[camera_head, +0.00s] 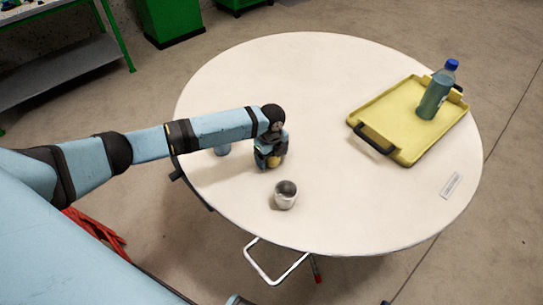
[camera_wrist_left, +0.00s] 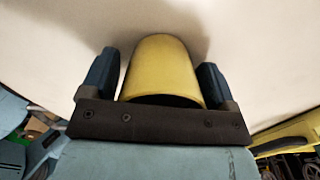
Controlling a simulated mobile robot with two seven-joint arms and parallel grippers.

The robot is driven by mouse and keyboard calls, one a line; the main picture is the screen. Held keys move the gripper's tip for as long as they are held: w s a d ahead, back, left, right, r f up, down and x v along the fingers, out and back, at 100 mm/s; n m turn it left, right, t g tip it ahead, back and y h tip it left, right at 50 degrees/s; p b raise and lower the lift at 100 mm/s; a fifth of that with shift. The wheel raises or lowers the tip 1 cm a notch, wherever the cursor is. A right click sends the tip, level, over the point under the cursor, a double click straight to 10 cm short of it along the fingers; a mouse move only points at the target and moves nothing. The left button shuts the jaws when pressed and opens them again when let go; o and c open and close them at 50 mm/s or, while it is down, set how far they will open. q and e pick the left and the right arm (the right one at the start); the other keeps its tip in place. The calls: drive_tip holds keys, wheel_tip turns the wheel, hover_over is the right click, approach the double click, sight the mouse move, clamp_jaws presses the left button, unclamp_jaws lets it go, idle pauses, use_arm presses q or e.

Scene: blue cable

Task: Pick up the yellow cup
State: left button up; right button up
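The yellow cup (camera_wrist_left: 163,65) is between the two fingers of my left gripper (camera_wrist_left: 160,80) in the left wrist view, its dark opening partly hidden by the gripper body. One finger is on each side, very close to the cup; I cannot tell whether both press on it. In the head view my left gripper (camera_head: 270,156) is over the left part of the round table, hiding most of the cup (camera_head: 273,161). I cannot tell whether the cup touches the table. My right gripper is not in view.
A grey metal cup (camera_head: 285,195) stands just in front of the left gripper. A bluish object (camera_head: 222,150) is partly hidden behind my left arm. A yellow tray (camera_head: 392,122) with a blue-capped bottle (camera_head: 436,92) is at the right of the white table (camera_head: 310,80). The table's middle is clear.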

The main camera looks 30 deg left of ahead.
use_arm(q)
drive_tip(key=c, duration=0.7)
drive_tip(key=shift+r, duration=0.15)
